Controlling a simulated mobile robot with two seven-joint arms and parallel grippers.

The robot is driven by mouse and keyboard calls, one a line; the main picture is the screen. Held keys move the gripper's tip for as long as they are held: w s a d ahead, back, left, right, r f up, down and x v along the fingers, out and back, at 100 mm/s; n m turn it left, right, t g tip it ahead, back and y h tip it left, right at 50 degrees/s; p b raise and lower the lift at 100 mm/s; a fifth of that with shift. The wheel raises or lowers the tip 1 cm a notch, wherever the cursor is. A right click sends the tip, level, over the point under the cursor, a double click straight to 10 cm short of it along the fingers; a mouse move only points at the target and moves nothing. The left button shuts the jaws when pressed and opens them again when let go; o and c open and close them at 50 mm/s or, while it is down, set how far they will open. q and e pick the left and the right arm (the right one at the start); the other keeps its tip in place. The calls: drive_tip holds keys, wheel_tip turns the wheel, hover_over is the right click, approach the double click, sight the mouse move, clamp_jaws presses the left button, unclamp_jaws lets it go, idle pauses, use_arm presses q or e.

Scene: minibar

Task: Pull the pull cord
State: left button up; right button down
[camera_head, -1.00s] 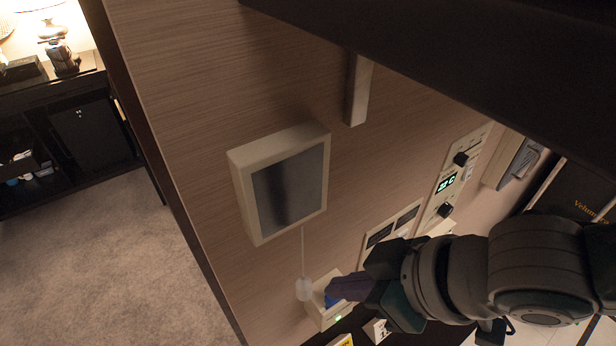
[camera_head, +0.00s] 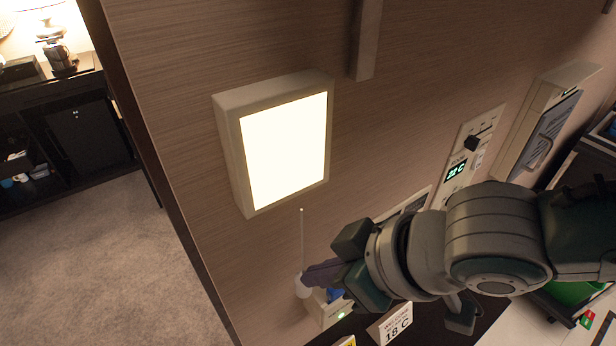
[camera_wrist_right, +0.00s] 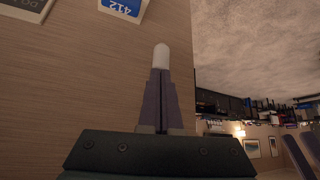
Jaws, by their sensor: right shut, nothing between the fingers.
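The pull cord (camera_head: 302,240) is a thin pale string hanging under the square wall lamp (camera_head: 286,150), whose panel is lit bright. Its white rounded end knob (camera_head: 302,288) is at the tips of my right gripper (camera_head: 312,279). In the right wrist view, the knob (camera_wrist_right: 161,56) shows just beyond the two purple fingers (camera_wrist_right: 161,80). The fingers are shut together with nothing between them. I cannot tell whether the tips touch the knob. My left gripper is out of view.
A white wall box with a blue card (camera_head: 333,310) is close behind and below my gripper. A thermostat panel (camera_head: 458,170) and a wall-mounted holder (camera_head: 548,125) are to the right. A sign reading 18 C (camera_head: 396,324) stands below. Open carpet (camera_head: 95,250) lies left of the wall edge.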

drive_tip(key=s+d+p, duration=0.1)
drive_tip(key=d+r+p, duration=0.1)
drive_tip(key=shift+s+d+p, duration=0.2)
drive_tip(key=shift+s+p, duration=0.15)
drive_tip(key=b+v, duration=0.1)
drive_tip(key=v, duration=0.9)
idle(0.5)
